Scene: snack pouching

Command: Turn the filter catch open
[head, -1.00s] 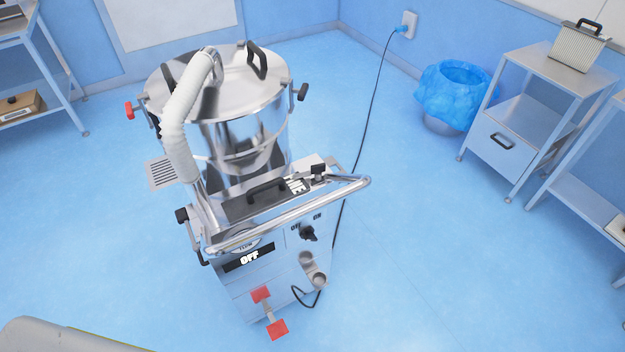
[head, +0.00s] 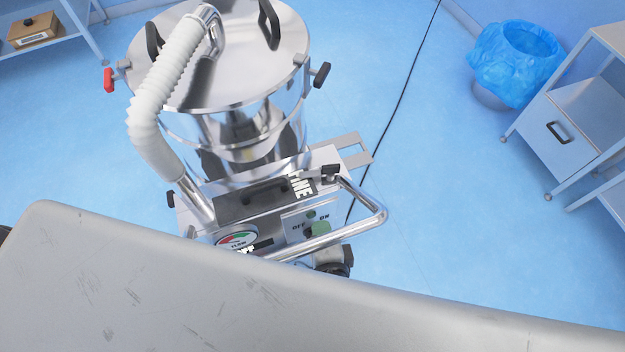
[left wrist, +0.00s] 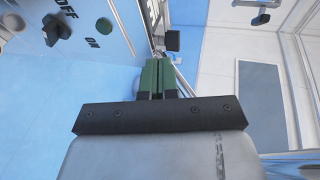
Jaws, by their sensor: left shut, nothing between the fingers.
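The steel vacuum machine (head: 245,180) stands in the middle of the head view. A black catch (head: 331,170) sits at the right end of its dark-lidded filter box; another (head: 171,199) sits at the left end. I cannot tell for sure which catch is meant. A black block (left wrist: 172,40), likely the right catch, is just beyond the tips, apparently not touched. My right gripper is not visible.
The black knob (left wrist: 52,30) and green button (left wrist: 104,25) are left of the fingers. A blue-bagged bin (head: 515,60) and steel cabinet (head: 560,135) stand at right.

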